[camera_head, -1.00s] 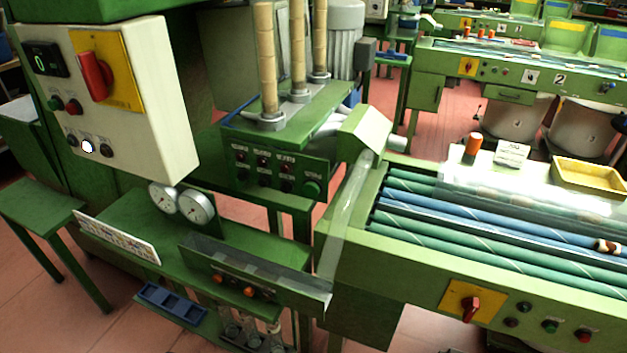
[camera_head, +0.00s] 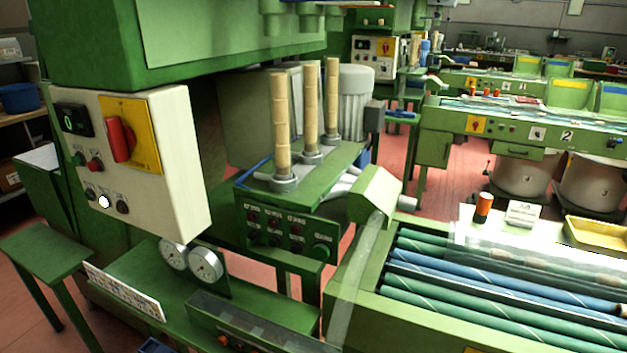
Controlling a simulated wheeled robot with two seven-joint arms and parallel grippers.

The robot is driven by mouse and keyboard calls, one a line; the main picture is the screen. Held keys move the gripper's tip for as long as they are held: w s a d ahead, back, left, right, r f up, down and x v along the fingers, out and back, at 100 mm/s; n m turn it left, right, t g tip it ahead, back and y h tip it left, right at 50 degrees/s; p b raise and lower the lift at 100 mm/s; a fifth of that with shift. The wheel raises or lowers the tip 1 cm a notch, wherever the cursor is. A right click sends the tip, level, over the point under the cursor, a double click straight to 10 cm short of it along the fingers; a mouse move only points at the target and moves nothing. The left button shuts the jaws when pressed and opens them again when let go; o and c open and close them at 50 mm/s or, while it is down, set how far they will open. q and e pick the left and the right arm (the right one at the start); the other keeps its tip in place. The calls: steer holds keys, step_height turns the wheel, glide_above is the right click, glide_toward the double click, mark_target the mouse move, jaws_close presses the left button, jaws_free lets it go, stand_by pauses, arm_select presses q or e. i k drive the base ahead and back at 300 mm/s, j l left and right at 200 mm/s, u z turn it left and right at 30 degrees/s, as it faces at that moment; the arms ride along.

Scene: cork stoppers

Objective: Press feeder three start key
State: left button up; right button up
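The feeder (camera_head: 335,160) is a green machine in the middle, with three upright stacks of corks on top. Its front panel (camera_head: 285,236) carries two rows of small dark and red buttons or lamps. The small labels above the buttons are too blurred to read, so I cannot tell which is the start key of feeder three. Neither of my grippers is in view. Nothing covers the panel.
A white control box (camera_head: 160,190) with a red rotary switch (camera_head: 120,140) stands close at the left. Two round gauges (camera_head: 205,265) sit below it. A green conveyor (camera_head: 400,325) with blue and green rollers fills the lower right. Reddish floor (camera_head: 440,185) shows behind.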

mark_target(76, 159)
steer(key=u, duration=1.25)
